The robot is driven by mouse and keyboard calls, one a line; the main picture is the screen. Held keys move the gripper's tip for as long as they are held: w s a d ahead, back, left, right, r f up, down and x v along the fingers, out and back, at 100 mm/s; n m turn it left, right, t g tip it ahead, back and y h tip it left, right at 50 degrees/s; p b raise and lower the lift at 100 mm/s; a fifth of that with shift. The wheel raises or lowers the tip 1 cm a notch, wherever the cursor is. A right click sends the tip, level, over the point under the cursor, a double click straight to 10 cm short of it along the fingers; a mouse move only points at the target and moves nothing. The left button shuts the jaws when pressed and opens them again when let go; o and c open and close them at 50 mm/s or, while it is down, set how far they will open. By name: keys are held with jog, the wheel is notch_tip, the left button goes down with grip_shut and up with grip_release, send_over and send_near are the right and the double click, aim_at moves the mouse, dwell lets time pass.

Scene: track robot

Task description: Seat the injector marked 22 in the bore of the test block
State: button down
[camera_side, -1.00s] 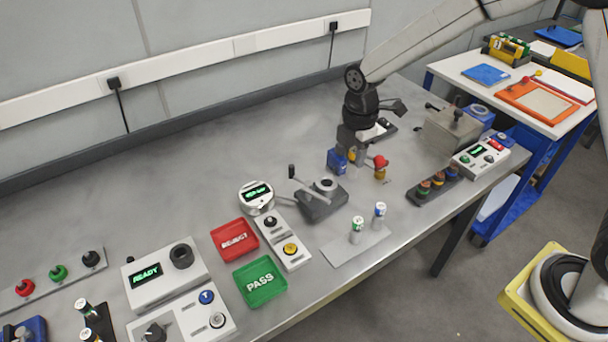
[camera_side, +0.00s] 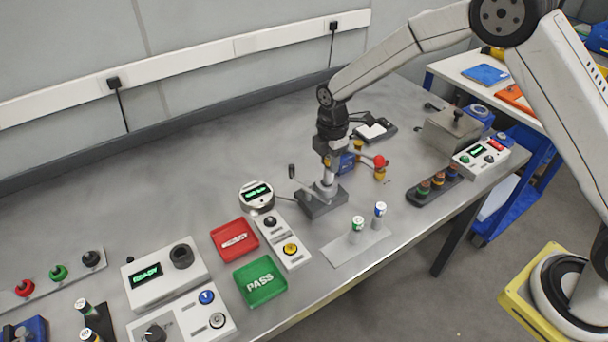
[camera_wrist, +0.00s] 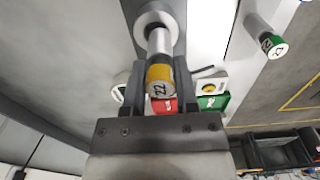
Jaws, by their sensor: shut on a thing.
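The injector marked 22 (camera_wrist: 160,82), with a yellow band and a silver body, is held between the jaws of my gripper (camera_wrist: 161,92). In the side view my gripper (camera_side: 330,158) is above the dark grey test block (camera_side: 318,208), with the silver injector body (camera_side: 328,181) pointing down at the bore. In the wrist view the injector's far end lines up with the pale ring of the bore (camera_wrist: 154,20). I cannot tell how far the tip has entered. The block's lever (camera_side: 292,173) stands at its left.
The red tray (camera_side: 233,246), green tray (camera_side: 250,291) and a round gauge (camera_side: 257,196) are to the left.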

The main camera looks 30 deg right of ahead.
aim_at(328, 171)
jog(key=shift+w+f, duration=0.25)
jog(key=shift+f, duration=1.55)
jog(key=shift+f, duration=0.15)
jog(key=shift+c, duration=1.9)
grip_release()
notch_tip(328, 171, up, 12)
jog(key=shift+r, duration=0.15)
